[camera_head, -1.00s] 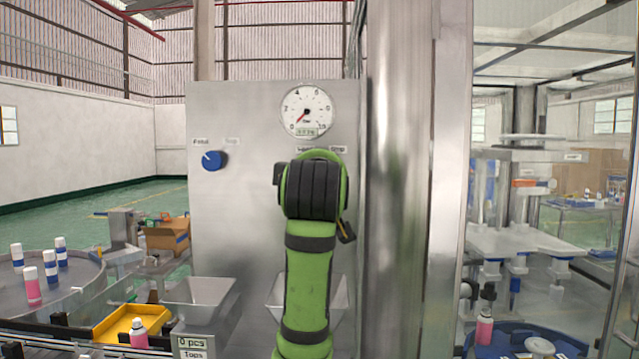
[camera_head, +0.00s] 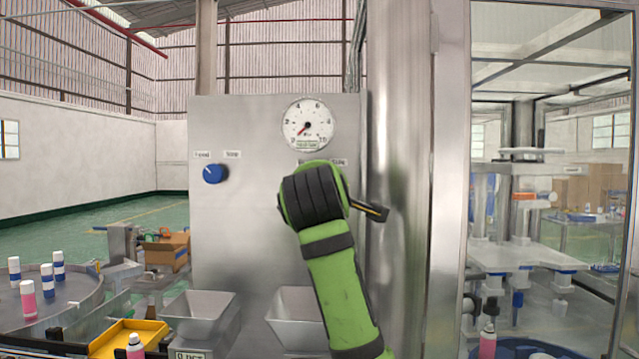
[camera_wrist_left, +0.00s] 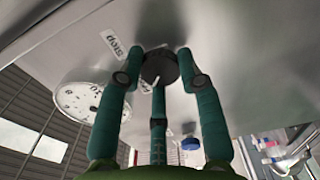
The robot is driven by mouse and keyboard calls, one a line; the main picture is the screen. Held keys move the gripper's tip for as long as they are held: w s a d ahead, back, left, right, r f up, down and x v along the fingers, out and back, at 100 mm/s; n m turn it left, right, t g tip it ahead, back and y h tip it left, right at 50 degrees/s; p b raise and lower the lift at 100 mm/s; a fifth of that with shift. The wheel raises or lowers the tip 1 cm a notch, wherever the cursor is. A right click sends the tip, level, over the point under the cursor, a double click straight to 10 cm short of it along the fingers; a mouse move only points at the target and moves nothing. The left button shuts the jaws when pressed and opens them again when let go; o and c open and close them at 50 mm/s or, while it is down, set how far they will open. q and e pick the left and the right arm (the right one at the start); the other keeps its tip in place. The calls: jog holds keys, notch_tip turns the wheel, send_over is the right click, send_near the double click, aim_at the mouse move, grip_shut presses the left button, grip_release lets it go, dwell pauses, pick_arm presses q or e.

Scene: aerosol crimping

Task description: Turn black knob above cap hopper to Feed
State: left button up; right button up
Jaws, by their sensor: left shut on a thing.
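In the head view my left wrist and forearm (camera_head: 334,270) hide the knob and the gripper. The cap hopper (camera_head: 296,308) below is partly covered by my arm. My right gripper is not in view.
A pressure gauge (camera_head: 307,124) is above my wrist. A blue knob (camera_head: 214,174) with two labels is at the panel's left, above another hopper (camera_head: 199,312). A steel column (camera_head: 398,200) stands close to the right of my arm. A yellow tray (camera_head: 122,337) is at lower left.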

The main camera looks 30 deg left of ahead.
pick_arm(q)
jog(key=shift+w+d, duration=0.1)
jog(key=shift+d, duration=0.05)
dwell(0.4)
jog(key=o, duration=1.1)
jog(key=shift+o, duration=0.2)
jog(key=v, duration=1.1)
jog(key=shift+d, duration=0.25)
jog(key=shift+s, duration=0.25)
jog(key=shift+f, duration=0.1)
